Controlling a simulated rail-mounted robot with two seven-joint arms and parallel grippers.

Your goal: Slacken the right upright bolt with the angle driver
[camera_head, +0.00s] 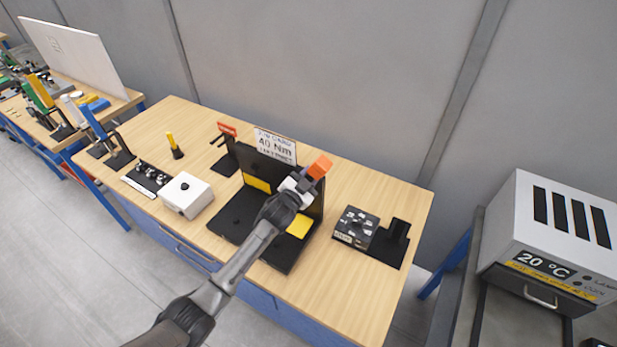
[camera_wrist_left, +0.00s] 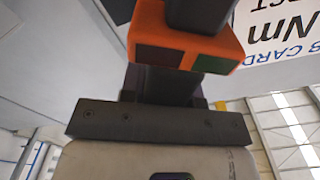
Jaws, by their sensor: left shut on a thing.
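My left gripper (camera_head: 308,178) is over the right part of a black fixture, close to its upright plate. It is shut on a tool with an orange block (camera_head: 320,166), which I take to be the angle driver. In the left wrist view the orange block (camera_wrist_left: 185,35) has dark red and green panels and a dark shaft above it. The black fixture (camera_head: 235,215) has a base, an upright back plate and yellow patches. The right upright bolt cannot be made out; my gripper and arm cover that area. The driver's tip is not clear. My right gripper is not in view.
A card reading 40 Nm (camera_head: 276,146) stands behind the fixture. A dark box with knobs (camera_head: 356,228) and a black holder (camera_head: 392,240) stand to the right. A white box (camera_head: 187,194) and a yellow-handled tool (camera_head: 174,146) are left. A white oven (camera_head: 550,240) stands far right.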

